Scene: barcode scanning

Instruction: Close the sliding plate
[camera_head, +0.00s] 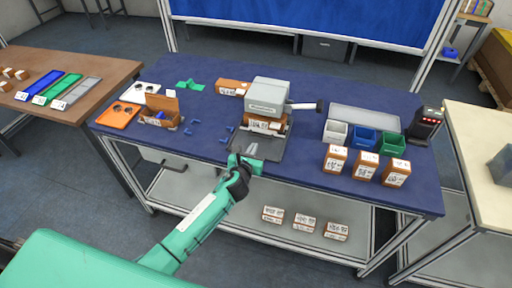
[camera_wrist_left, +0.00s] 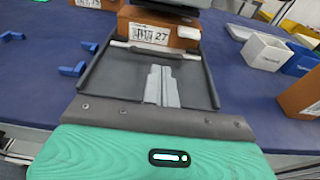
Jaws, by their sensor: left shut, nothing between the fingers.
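A dark sliding plate (camera_head: 270,149) sticks out toward me from under a grey machine (camera_head: 268,95) on the blue table. In the left wrist view the plate (camera_wrist_left: 115,82) shows raised side edges and a pale bar across its far side. A brown labelled box (camera_head: 264,123) sits at the plate's far end, under the machine, and it also shows in the left wrist view (camera_wrist_left: 150,31). My left gripper (camera_head: 250,150) is shut and empty at the plate's near edge. In the left wrist view its fingers (camera_wrist_left: 161,72) appear over the plate; contact cannot be told. My right gripper is not in view.
Blue hooks (camera_head: 222,135) lie left of the plate. Small bins (camera_head: 363,135) and several brown boxes (camera_head: 361,165) stand to the right, with a black scanner-like device (camera_head: 424,127) beyond. An orange tray (camera_head: 118,115) and an open box (camera_head: 160,112) are at left.

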